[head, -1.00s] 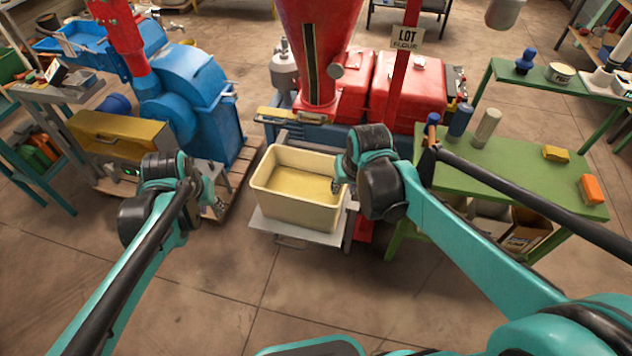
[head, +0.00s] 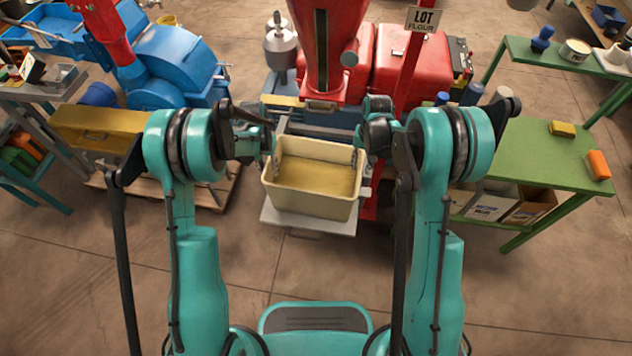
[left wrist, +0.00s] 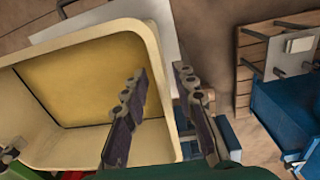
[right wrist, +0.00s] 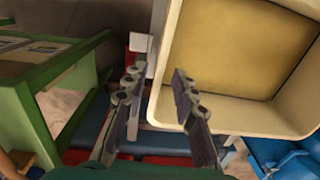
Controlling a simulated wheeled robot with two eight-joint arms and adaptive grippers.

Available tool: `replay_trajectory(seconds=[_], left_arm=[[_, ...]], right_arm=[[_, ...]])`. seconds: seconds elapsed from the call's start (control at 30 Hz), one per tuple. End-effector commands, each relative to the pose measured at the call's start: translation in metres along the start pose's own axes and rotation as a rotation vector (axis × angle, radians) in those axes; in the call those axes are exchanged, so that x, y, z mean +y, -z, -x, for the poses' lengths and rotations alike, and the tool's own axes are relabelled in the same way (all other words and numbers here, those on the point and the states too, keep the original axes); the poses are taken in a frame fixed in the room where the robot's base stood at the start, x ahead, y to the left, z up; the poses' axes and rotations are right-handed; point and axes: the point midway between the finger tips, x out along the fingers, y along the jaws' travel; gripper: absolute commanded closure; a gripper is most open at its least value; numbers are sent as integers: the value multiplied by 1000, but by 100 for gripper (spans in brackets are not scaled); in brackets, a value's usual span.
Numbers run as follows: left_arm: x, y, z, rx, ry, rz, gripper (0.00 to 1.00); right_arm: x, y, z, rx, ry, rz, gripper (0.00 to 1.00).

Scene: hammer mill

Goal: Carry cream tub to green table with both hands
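The cream tub (head: 310,205) sits level on a grey shelf (head: 290,222) below the red hopper. Its inside floor looks yellow. My left gripper (head: 270,148) is at the tub's left rim. In the left wrist view my left gripper (left wrist: 161,74) is open, one finger inside the tub (left wrist: 60,122) and one outside. My right gripper (head: 358,150) is at the right rim. In the right wrist view it (right wrist: 157,72) is open, one finger inside the tub (right wrist: 265,115) and one outside. Contact with the rim cannot be told. The green table (head: 550,165) stands to the right.
A yellow block (head: 562,129) and an orange block (head: 599,165) lie on the green table, with bare top around them. Bottles stand at its left end, partly hidden by my right arm. A red post (head: 408,75) rises between tub and table. Open floor lies in front.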

Motion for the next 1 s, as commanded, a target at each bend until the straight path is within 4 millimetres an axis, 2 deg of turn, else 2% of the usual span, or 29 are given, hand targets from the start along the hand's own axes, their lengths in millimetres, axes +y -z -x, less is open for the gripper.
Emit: replay_trajectory(seconds=[0.17, 0.27, 0.5, 0.7, 1.0], left_arm=[[0, 0, -2, 1, 0, 0, 72], [0, 0, -11, 1, 0, 0, 72], [0, 1, -48, 2, 0, 0, 72], [0, 1, -70, 2, 0, 1, 72], [0, 0, -77, 2, 1, 1, 72]], right_arm=[[0, 0, -2, 1, 0, 0, 72], [0, 0, -11, 1, 0, 1, 72], [0, 0, -48, 1, 0, 1, 72], [0, 1, -71, 1, 0, 1, 72], [0, 0, -78, 1, 0, 1, 72]])
